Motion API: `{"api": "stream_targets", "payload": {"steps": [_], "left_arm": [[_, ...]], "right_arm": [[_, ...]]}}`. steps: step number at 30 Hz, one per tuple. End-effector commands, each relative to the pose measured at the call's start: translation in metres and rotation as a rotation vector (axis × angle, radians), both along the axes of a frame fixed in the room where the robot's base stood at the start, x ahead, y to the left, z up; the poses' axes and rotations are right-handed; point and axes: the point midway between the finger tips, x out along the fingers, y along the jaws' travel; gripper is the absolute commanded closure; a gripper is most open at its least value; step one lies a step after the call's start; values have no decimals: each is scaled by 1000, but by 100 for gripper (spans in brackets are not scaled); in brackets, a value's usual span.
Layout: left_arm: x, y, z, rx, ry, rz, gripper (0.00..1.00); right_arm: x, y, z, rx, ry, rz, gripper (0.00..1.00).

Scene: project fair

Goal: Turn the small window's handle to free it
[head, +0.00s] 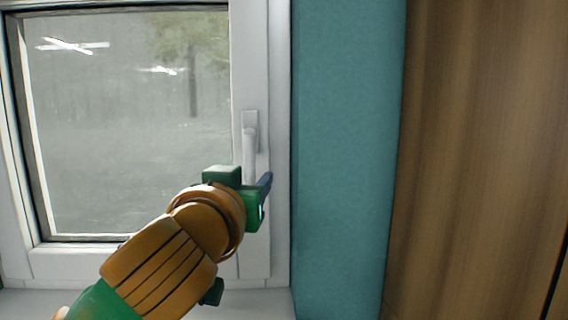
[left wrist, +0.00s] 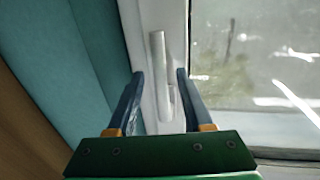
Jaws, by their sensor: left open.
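The small window (head: 125,125) shows its glass and white frame at the left of the head view. Its white handle (head: 250,150) is on the right side of the frame and hangs straight down from its plate. My left gripper (head: 258,181) is at the lower end of the handle and hides part of it. In the left wrist view the handle (left wrist: 160,75) appears between the two blue fingers of my open left gripper (left wrist: 159,74), with a gap on each side. I cannot tell how deep the handle sits between them. My right gripper is not in view.
A pale sill (head: 255,303) runs below the window. No loose objects show around the handle.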

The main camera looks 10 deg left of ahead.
Motion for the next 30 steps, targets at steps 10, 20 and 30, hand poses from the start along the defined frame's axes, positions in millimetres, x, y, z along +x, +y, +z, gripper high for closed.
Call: {"api": "stream_targets", "payload": {"steps": [10, 20, 30], "left_arm": [[13, 1, -1, 0, -1, -2, 49], [12, 1, -1, 0, -1, -2, 100], [12, 1, -1, 0, -1, -1, 100]], "right_arm": [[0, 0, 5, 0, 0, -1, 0], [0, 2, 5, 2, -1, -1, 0], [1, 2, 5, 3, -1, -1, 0]]}}
